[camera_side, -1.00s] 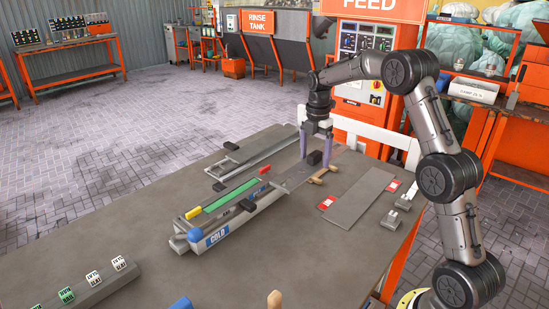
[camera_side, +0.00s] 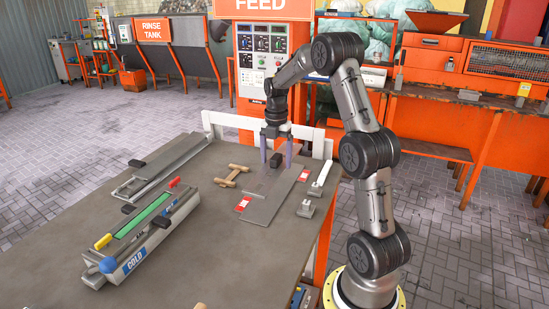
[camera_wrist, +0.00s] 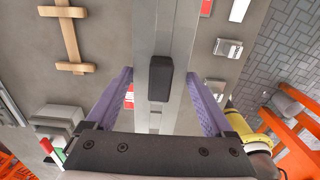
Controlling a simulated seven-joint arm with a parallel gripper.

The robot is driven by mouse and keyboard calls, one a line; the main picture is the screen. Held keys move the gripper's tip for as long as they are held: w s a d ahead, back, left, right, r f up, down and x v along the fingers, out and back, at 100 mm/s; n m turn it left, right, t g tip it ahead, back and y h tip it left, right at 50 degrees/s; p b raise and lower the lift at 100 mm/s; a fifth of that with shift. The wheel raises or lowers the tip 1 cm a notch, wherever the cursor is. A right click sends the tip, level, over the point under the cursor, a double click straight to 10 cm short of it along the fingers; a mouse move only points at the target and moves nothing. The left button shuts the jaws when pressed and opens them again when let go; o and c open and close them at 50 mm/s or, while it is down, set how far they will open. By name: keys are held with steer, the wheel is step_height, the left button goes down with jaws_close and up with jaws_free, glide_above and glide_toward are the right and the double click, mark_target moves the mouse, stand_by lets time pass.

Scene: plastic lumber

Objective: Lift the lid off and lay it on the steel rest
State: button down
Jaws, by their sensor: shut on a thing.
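The lid (camera_wrist: 145,75) is a long grey steel piece with a black block handle (camera_wrist: 160,77) on top. My gripper (camera_wrist: 160,72) has a purple finger at each side of the lid and is shut on it. In the side view my gripper (camera_side: 277,152) stands at the table's far side, with the black handle (camera_side: 278,160) between its fingers. The steel rest (camera_side: 268,203) is a flat grey plate with red-and-white marks at its sides. The lid lies over or very near its far part; I cannot tell whether they touch.
A wooden H-shaped piece (camera_side: 234,177) lies left of the rest. The long COLD mould (camera_side: 150,245) with a green strip stands at front left, a grey trough (camera_side: 175,160) behind it. A white rail (camera_side: 235,121) edges the far side.

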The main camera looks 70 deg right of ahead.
glide_above(276, 188)
steer(key=shift+f, duration=3.4)
steer(key=shift+f, duration=0.6)
steer(key=shift+c, duration=0.2)
jaws_free()
steer(key=shift+o, duration=0.2)
steer(key=shift+a, duration=0.1)
steer(key=shift+r, duration=3.5)
